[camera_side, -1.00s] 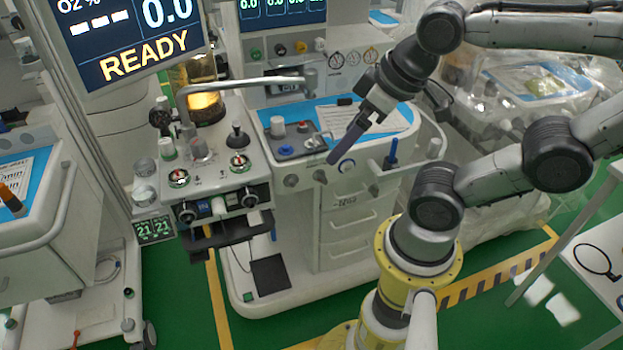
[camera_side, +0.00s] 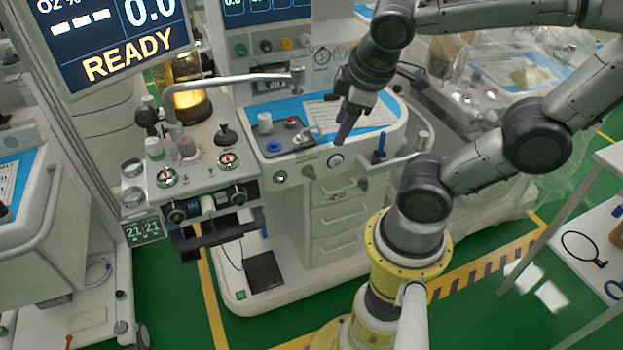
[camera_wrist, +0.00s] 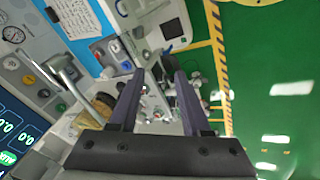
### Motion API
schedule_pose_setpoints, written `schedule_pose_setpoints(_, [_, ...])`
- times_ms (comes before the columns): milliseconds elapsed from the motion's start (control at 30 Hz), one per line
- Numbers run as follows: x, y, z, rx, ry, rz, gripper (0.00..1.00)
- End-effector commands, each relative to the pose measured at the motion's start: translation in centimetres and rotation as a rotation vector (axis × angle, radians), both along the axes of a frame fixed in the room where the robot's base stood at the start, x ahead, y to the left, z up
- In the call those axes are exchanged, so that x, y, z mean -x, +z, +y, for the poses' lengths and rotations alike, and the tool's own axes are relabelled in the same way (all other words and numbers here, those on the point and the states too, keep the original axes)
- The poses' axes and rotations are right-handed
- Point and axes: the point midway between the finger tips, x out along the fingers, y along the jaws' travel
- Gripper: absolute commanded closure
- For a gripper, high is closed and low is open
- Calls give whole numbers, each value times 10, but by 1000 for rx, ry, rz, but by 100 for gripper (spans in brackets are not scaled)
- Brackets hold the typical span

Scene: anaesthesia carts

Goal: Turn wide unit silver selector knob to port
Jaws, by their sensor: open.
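The wide unit (camera_side: 392,141) is a white cart with a blue top and drawers, in the middle of the side view. A grey panel with a blue knob (camera_side: 273,148) and a silver lever (camera_side: 303,138) lies on top. I cannot tell which is the selector knob. My gripper (camera_side: 346,128) is open and empty, pointing down above the cart's front part. In the wrist view the two fingers (camera_wrist: 158,80) are apart with nothing held between them.
An anaesthesia machine with gauges and knobs (camera_side: 195,165) stands left of the cart, with a bent metal pipe (camera_side: 235,78) above. A READY monitor (camera_side: 112,40) is at upper left. A plastic-covered unit (camera_side: 510,80) is at right.

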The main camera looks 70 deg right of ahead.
Motion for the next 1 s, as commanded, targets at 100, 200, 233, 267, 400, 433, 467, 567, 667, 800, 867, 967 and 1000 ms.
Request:
schedule_pose_setpoints(100, [-12,-27,-17,190,189,231,52])
schedule_pose_setpoints(200, [-25,-49,-25,350,375,420,52])
schedule_pose_setpoints(233, [-29,-57,-27,399,436,480,52])
schedule_pose_setpoints(267, [-33,-64,-28,450,500,538,52])
schedule_pose_setpoints(400, [-54,-102,-27,689,819,803,52])
schedule_pose_setpoints(433, [-59,-111,-25,739,887,854,52])
schedule_pose_setpoints(467, [-62,-120,-23,790,956,906,52])
schedule_pose_setpoints(567, [-71,-151,-14,955,1181,1066,52])
schedule_pose_setpoints(667, [-72,-183,-5,1114,1397,1216,52])
schedule_pose_setpoints(800, [-62,-222,2,1295,1632,1385,52])
schedule_pose_setpoints(867, [-55,-233,2,1348,1698,1442,52])
schedule_pose_setpoints(967, [-43,-242,-1,1406,1758,1520,52])
schedule_pose_setpoints(1000, [-41,-243,0,1424,1772,1535,52])
